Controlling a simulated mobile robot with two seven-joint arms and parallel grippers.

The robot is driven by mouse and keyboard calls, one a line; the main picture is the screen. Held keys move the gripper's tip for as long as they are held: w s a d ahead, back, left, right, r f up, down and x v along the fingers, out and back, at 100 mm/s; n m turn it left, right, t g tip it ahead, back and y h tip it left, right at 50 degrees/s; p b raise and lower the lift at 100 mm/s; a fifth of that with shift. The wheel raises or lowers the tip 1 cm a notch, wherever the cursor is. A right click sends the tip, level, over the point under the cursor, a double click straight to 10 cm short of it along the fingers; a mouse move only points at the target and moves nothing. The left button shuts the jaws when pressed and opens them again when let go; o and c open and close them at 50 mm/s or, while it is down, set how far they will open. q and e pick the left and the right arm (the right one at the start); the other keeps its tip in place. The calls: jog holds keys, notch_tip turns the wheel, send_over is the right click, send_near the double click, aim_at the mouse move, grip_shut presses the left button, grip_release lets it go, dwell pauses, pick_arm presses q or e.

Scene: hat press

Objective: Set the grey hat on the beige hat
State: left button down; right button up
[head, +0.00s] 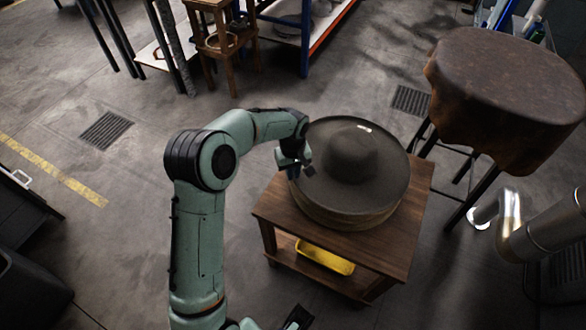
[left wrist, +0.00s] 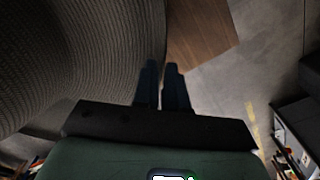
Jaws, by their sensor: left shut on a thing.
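The grey hat (head: 350,160), dark with a wide round brim and a domed crown, is above the small wooden table, crown up. Its ribbed brim fills the left of the left wrist view (left wrist: 90,50). My left gripper (head: 296,172) is shut on the brim's left edge; its two dark fingers show in the left wrist view (left wrist: 161,80). Below the grey brim, the brownish-beige edge of the beige hat (head: 345,217) shows at the front; the rest of it is hidden. I cannot tell whether the two hats touch. My right gripper is not seen.
The wooden table (head: 415,215) has bare top at its corners and a yellow tray (head: 325,257) on its lower shelf. A tall stool with a brown leather-like cover (head: 505,90) stands to the right, near a metal pipe (head: 545,235).

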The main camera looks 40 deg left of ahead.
pick_arm(q)
jog(key=shift+f, duration=0.55)
jog(key=c, duration=1.1)
grip_release()
notch_tip(320, 180, up, 13)
jog(key=p, duration=0.1)
jog(key=shift+r, duration=0.2)
